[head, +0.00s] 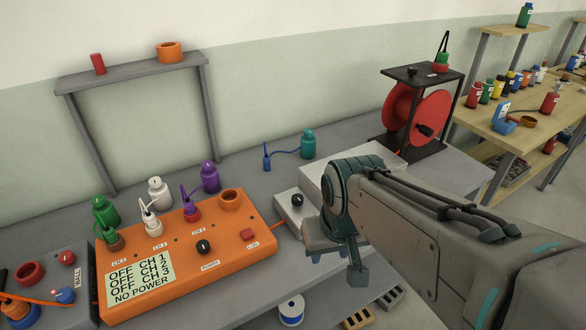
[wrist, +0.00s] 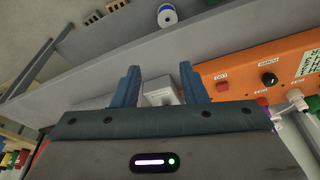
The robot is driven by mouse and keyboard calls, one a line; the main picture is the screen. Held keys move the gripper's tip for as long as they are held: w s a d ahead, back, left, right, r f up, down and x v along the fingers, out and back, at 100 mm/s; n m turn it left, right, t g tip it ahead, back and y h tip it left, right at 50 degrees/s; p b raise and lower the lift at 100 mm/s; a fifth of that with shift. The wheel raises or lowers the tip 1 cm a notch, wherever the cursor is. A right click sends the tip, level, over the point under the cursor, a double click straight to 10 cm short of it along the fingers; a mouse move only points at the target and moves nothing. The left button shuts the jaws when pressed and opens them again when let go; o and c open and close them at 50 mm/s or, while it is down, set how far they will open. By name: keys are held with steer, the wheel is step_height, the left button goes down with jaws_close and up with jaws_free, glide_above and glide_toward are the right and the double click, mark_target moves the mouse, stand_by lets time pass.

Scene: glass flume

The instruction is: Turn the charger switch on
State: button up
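The orange logger box (head: 190,255) on the bench has a display reading OFF CH 1, OFF CH 2, OFF CH 3 and NO POWER, and a black knob. A light grey box with a black knob (head: 297,199) stands to its right, with a short orange cable between them. I see no readable charger label; this grey box may be the charger. My gripper (head: 338,262) is in front of it, partly covering it. In the wrist view my gripper (wrist: 159,75) has its fingers apart, with a pale grey box (wrist: 160,92) showing between them. Contact cannot be told.
A red cable reel (head: 415,115) in a black frame stands at the back right. Coloured bottles with probes (head: 209,177) stand behind the orange box. A grey shelf frame (head: 135,72) stands at the left. A white spool (head: 291,309) is below the bench edge.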

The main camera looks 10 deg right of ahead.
steer(key=w+r+n+g+p, duration=0.1)
steer(key=w+r+n, duration=0.25)
steer(key=w, duration=0.95)
steer(key=n+g+p, duration=0.2)
steer(key=n, duration=0.1)
glide_above(299, 198)
steer(key=f, duration=0.1)
step_height(299, 198, down, 14)
steer(key=shift+w+r, duration=0.1)
steer(key=shift+r, duration=0.05)
steer(key=c, duration=0.7)
